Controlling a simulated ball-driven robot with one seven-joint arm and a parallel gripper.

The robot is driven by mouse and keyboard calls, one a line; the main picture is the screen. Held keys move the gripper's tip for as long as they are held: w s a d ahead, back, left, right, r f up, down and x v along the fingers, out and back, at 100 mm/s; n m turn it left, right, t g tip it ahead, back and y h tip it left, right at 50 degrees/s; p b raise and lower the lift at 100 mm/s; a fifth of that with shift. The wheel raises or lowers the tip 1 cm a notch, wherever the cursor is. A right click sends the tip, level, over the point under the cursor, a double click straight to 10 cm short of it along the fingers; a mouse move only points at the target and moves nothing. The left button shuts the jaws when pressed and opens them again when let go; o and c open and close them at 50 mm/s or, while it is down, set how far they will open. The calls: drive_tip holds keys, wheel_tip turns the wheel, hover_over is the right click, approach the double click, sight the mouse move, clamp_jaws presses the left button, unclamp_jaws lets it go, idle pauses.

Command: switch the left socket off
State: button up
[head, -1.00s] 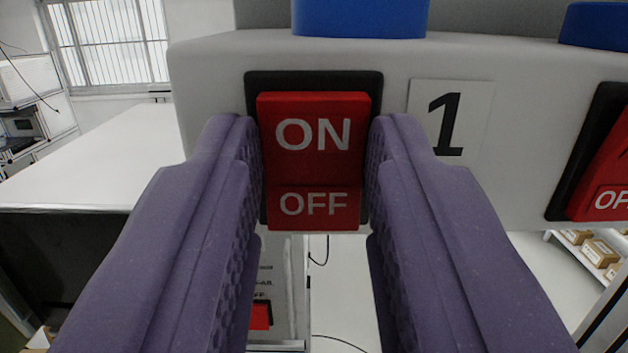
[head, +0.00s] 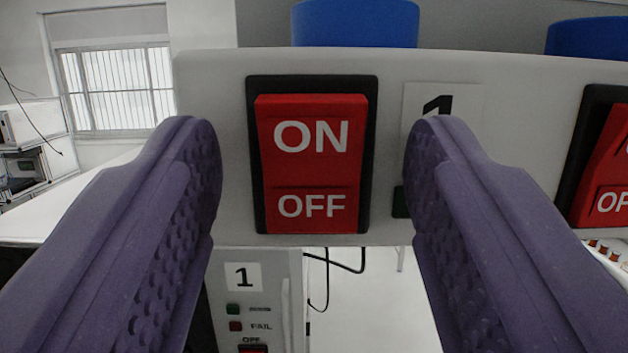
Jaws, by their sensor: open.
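The left socket's switch (head: 312,165) is a red rocker marked ON above OFF, set in a black frame on a pale grey bar. A label "1" (head: 440,103) sits to its right, partly hidden by my right finger. My gripper (head: 312,175) is open, its two purple fingers on either side of the switch with a gap to it on both sides. Nothing is between the fingers except the view of the switch. I cannot tell whether the fingertips touch the bar.
A second red switch (head: 606,165) is at the right edge. Blue cylinders (head: 355,24) stand above the bar. Below is a white panel (head: 250,290) with a "1" label, small lights and a red switch. Black cables (head: 335,265) hang under the bar.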

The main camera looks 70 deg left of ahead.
drive_tip(key=v, duration=0.8)
drive_tip(key=shift+a, duration=0.1)
